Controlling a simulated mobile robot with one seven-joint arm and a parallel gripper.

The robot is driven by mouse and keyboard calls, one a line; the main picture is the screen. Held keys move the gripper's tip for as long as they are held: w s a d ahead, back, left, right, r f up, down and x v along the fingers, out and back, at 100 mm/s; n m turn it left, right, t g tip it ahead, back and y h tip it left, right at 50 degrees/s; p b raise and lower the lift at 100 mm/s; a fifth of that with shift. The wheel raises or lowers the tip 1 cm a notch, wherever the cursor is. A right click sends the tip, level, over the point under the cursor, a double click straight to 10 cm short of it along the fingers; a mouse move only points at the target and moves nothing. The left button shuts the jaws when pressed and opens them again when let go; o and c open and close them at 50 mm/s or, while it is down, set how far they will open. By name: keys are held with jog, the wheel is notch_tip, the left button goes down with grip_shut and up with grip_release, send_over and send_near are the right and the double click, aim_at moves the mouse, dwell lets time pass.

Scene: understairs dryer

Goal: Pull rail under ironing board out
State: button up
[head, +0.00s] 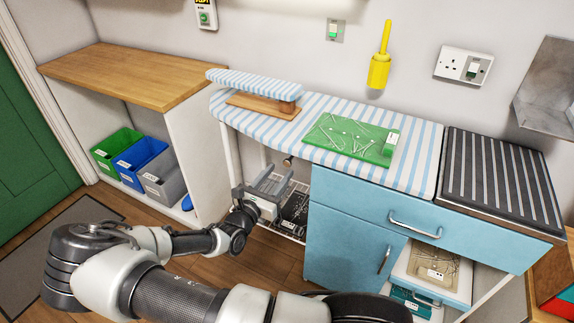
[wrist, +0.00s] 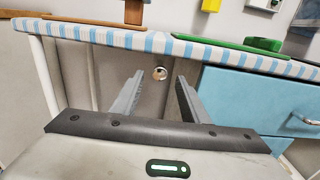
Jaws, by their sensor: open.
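The ironing board (head: 318,112) has a blue-and-white striped cover and spans the wall side; its edge crosses the top of the wrist view (wrist: 105,36). Under it a small round metal end (head: 288,161) shows, seemingly the rail's end; the rest of the rail is hidden. In the wrist view this end (wrist: 160,73) sits between and beyond my fingertips, just below the board's edge. My gripper (head: 274,182) is open and empty, pointing under the board. Its two fingers (wrist: 160,80) do not appear to touch the round end.
A blue cabinet (head: 345,240) stands right of the gripper, with a drawer (head: 390,206) above. A wire rack (head: 292,218) with dark items is below the gripper. A green tray (head: 340,135) and a sleeve board (head: 255,84) lie on the board. Coloured bins (head: 145,160) stand left.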

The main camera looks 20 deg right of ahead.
aim_at(286, 163)
jog(key=b+x, duration=0.1)
jog(key=x, duration=0.5)
jog(key=shift+w+d, duration=0.1)
jog(key=shift+d, duration=0.05)
jog(key=shift+c, duration=0.2)
grip_shut()
